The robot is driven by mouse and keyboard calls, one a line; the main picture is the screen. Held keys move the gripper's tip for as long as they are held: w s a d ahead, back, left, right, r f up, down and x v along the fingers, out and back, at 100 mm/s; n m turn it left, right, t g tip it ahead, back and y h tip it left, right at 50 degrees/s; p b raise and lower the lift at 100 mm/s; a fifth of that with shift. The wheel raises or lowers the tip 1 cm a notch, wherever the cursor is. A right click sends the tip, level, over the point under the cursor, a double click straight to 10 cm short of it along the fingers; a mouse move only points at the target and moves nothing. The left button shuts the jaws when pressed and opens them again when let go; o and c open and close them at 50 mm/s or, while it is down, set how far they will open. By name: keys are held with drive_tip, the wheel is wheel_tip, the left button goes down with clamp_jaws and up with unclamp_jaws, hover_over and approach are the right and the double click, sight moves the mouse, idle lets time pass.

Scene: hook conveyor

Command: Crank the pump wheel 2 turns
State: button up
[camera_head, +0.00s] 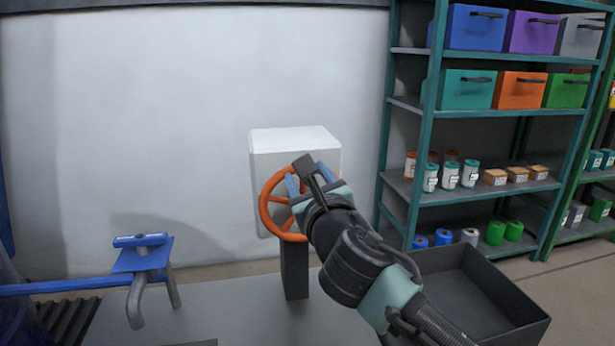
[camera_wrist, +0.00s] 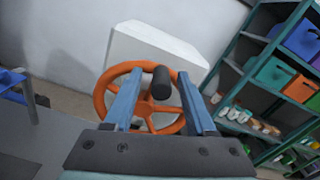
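The pump is a white box (camera_head: 295,140) on a dark post (camera_head: 294,270), with an orange spoked wheel (camera_head: 265,207) on its front. The wheel also shows in the wrist view (camera_wrist: 103,98). A dark cylindrical crank handle (camera_wrist: 161,78) sticks out from near the wheel's upper rim toward the camera. My gripper (camera_wrist: 159,76) is open, its two blue fingers on either side of the handle. A gap shows between the handle and each finger. In the head view my gripper (camera_head: 307,180) covers the wheel's right part, and I cannot make out the handle there.
A black open bin (camera_head: 480,300) stands at the right, near my arm. A green shelf rack (camera_head: 410,190) with bins, jars and boxes stands behind it. A blue rail (camera_head: 60,286) with a blue-topped grey hook piece (camera_head: 140,260) is at the left. The grey surface between is clear.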

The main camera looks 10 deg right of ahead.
drive_tip(key=s+p, duration=0.2)
drive_tip(key=s, duration=1.1)
drive_tip(key=shift+d+p, duration=0.25)
drive_tip(key=shift+p, duration=0.1)
